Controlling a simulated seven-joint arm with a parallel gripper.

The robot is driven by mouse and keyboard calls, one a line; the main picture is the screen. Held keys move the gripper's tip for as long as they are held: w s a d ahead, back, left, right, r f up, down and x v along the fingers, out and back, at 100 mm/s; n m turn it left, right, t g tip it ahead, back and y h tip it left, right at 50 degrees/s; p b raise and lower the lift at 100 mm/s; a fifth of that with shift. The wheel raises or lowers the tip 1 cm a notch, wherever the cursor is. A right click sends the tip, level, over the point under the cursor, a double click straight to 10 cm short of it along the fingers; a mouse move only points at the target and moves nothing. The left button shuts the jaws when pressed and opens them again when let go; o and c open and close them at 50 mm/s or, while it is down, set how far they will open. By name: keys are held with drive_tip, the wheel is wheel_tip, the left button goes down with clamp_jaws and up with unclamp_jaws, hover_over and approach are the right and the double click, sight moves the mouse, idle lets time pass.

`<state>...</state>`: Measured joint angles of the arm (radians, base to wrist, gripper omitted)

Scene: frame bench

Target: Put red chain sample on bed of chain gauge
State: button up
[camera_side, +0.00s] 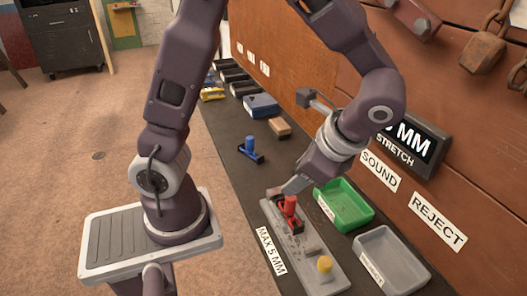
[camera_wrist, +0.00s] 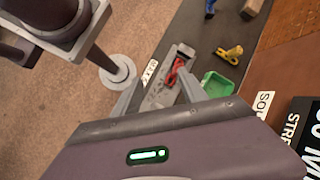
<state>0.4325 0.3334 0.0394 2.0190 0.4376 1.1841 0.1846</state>
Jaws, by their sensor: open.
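The red chain sample (camera_side: 289,206), with an upright red grip, rests on the long grey chain gauge (camera_side: 333,284), toward its far end. In the wrist view the red chain sample (camera_wrist: 172,72) lies along the gauge (camera_wrist: 184,50), between my fingers. My gripper (camera_side: 294,186) is just above the sample's red grip in the side view. In the wrist view my gripper (camera_wrist: 160,82) has its fingers apart, one on each side of the sample. I cannot tell whether a finger touches it. A yellow knob (camera_side: 324,265) stands at the gauge's near end.
A green tray (camera_side: 346,204) and a grey tray (camera_side: 390,262) stand right of the gauge. A blue sample (camera_side: 250,150) and a tan block (camera_side: 279,127) stand farther back. A yellow sample (camera_wrist: 232,54) lies near the green tray. A wooden wall borders the bench's right.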

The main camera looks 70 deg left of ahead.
drive_tip(key=s+r+n+t+h, duration=0.6)
drive_tip(key=s+r+n+t, duration=0.1)
drive_tip(key=s+r+n, duration=0.2)
drive_tip(key=shift+d+r, duration=0.2)
drive_tip(key=shift+r, duration=0.25)
